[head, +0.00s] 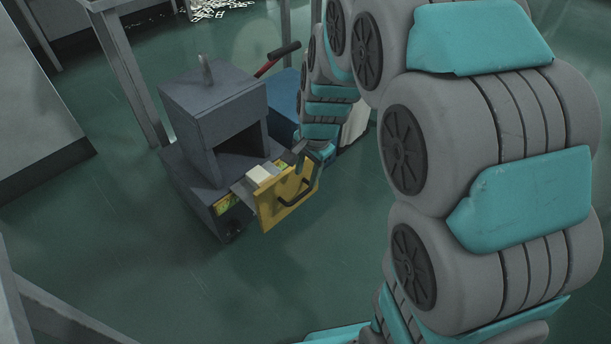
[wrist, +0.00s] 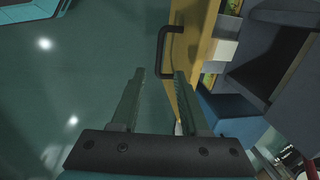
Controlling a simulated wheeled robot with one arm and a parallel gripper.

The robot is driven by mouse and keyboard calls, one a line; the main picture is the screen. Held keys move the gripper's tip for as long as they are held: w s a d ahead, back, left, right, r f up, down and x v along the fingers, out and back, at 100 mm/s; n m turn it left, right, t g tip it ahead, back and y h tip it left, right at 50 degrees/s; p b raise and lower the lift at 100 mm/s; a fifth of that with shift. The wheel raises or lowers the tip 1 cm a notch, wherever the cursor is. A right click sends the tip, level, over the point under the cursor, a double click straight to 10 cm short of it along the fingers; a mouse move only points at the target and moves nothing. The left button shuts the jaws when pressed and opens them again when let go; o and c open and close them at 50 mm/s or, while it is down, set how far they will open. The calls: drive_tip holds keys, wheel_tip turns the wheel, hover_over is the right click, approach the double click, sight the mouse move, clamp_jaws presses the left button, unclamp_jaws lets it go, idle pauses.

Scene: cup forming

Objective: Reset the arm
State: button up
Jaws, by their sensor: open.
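A yellow drawer front (wrist: 197,28) with a black handle (wrist: 162,45) lies just ahead of the fingertips. The right fingertip overlaps the drawer front's edge in the picture; I cannot tell if they touch. In the head view my arm curves down the right side and ends beside the yellow drawer front (head: 270,207). The black handle (head: 295,193) faces forward there. My fingers are hard to make out in that view.
The drawer stands out from a grey machine (head: 210,110) and holds pale blocks (head: 262,174). Grey tables (head: 35,100) stand at left. The green floor (head: 120,235) in front is clear.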

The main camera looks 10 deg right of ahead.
idle(0.3)
drive_tip(key=s+d+r+n+g, duration=0.1)
drive_tip(key=s+d+r+n, duration=0.1)
drive_tip(key=s, duration=0.7)
drive_tip(key=s+d+r+n+g, duration=0.1)
drive_tip(key=s+r+n, duration=0.2)
drive_tip(key=s, duration=0.7)
drive_tip(key=s+d+r+n+g+h, duration=0.1)
drive_tip(key=s+d+r+n, duration=0.1)
drive_tip(key=s+n, duration=0.3)
drive_tip(key=s, duration=0.4)
drive_tip(key=shift+s+d+r+n, duration=0.15)
drive_tip(key=shift+s+d+n, duration=0.15)
drive_tip(key=shift+s, duration=0.1)
